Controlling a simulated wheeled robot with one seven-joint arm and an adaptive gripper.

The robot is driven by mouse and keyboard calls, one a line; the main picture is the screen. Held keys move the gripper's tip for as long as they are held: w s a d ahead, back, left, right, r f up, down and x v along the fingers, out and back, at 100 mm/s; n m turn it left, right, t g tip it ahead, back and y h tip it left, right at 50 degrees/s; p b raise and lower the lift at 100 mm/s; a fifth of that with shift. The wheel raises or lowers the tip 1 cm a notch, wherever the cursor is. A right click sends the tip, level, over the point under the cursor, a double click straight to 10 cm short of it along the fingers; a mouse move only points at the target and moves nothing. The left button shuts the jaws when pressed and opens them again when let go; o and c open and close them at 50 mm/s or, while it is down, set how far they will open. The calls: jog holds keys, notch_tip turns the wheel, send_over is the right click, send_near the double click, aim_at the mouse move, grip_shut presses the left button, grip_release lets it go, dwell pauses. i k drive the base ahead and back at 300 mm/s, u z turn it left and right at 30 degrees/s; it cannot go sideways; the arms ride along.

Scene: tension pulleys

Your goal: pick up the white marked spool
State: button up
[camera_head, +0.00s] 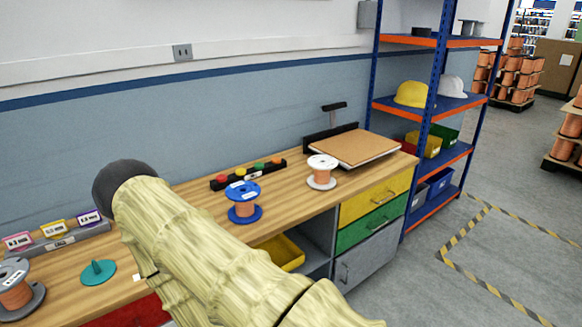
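The white spool (322,162) with copper-coloured wire stands upright on the wooden workbench (205,205), toward its right part. A small dark mark shows on its white top flange. My arm, in a pale yellow sleeve, crosses the lower middle of the head view and ends in a dark rounded part at upper left. My gripper's fingers do not show, so where it is relative to the spool cannot be seen. Nothing covers the white spool.
A blue spool (243,190) stands left of the white one, a grey spool (15,290) at far left. A cork-topped board (352,147) lies behind the white spool. A button strip (248,174), a teal spindle base (98,271) and a label rack (60,241) are also on the bench.

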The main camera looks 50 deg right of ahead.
aim_at(321, 180)
jog(key=z, duration=0.4)
jog(key=k, duration=1.25)
jog(key=z, duration=0.7)
jog(key=i, duration=0.65)
jog(key=z, duration=0.45)
